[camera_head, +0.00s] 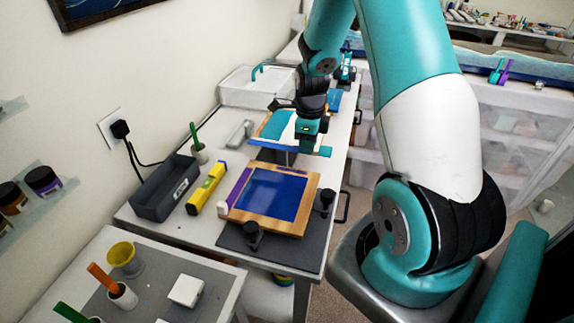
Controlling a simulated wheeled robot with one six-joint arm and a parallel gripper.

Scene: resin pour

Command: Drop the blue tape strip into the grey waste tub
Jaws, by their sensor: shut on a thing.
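My gripper (308,145) is over the far half of the white table, pointing down, with its fingertips small and partly hidden. It is shut on the blue tape strip (272,146), a narrow bright blue band that reaches out to the left from the jaws. The strip shows in front of a wood-edged panel with teal and white on it. The grey waste tub (163,206) is a long dark box with a label on its front. It stands at the table's left edge by the wall, left of and nearer than my gripper, well apart from it.
A wood-framed blue panel (268,194) lies on a dark mat with black clamps (253,236) at its near side. A yellow level (207,188) lies between tub and panel. A cup with a green-handled tool (199,153) stands behind the tub. A white bin (258,88) is at the back.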

